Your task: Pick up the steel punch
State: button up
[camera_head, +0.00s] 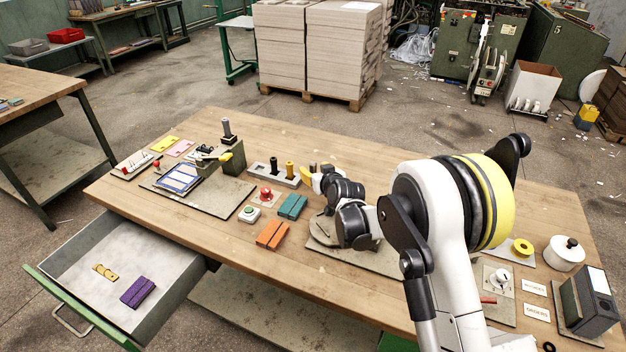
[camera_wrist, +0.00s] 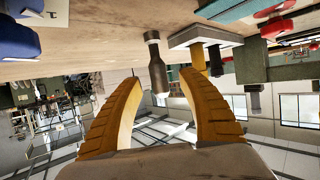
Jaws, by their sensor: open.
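In the wrist view, which is upside down, a dark grey punch (camera_wrist: 156,68) with a bright metal band stands upright near the table edge. It looks like the steel punch. My gripper (camera_wrist: 160,76) is open, its two yellow fingers on either side of the punch in the picture. I see no contact, and the depth between them is hard to judge. In the head view my gripper (camera_head: 311,170) is low over the table, at the right end of a punch holder (camera_head: 261,174). There I cannot make out this punch, probably hidden by the gripper.
A dark punch (camera_head: 273,165) and a brass punch (camera_head: 289,168) stand in the holder, close beside my gripper. A green block with a dark cylinder (camera_head: 228,133) stands behind left. Teal (camera_head: 292,207) and orange (camera_head: 272,235) blocks lie in front. An open drawer (camera_head: 185,280) juts out front left.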

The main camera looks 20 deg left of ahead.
jog(key=shift+x, duration=1)
jog(key=shift+c, duration=0.4)
grip_shut()
jog(key=shift+r, duration=0.1)
